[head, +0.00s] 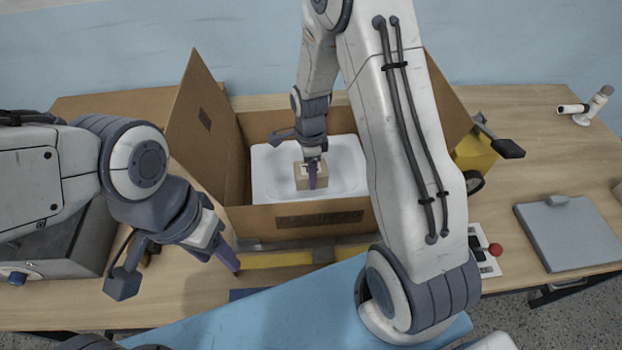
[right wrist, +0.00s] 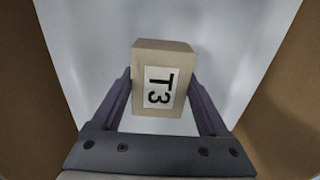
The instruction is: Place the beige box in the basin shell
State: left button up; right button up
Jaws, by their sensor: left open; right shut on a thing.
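The beige box (head: 301,183) is in the head view, inside the open cardboard carton and over the white basin shell (head: 268,172). In the right wrist view the beige box (right wrist: 147,52) shows a white label reading T3. My right gripper (head: 312,175) is shut on the beige box, with one purple finger on each side of it; the right wrist view shows this grip (right wrist: 162,98). Whether the box touches the shell floor I cannot tell. My left gripper (head: 238,268) is open and empty, left of the carton's front and outside it.
The cardboard carton (head: 235,215) has raised flaps at left and right around the shell. A yellow bar (head: 275,260) lies in front of it. A grey metal box (head: 60,245) stands at left. A grey flat case (head: 568,235) and a white scanner-like device (head: 592,105) are at right.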

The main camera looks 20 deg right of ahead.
notch_tip(320, 180, down, 4)
jog(key=shift+f+p, duration=0.1)
jog(key=shift+p, duration=0.3)
jog(key=shift+f, duration=0.15)
jog(key=shift+f, duration=0.15)
jog(key=o, duration=1.5)
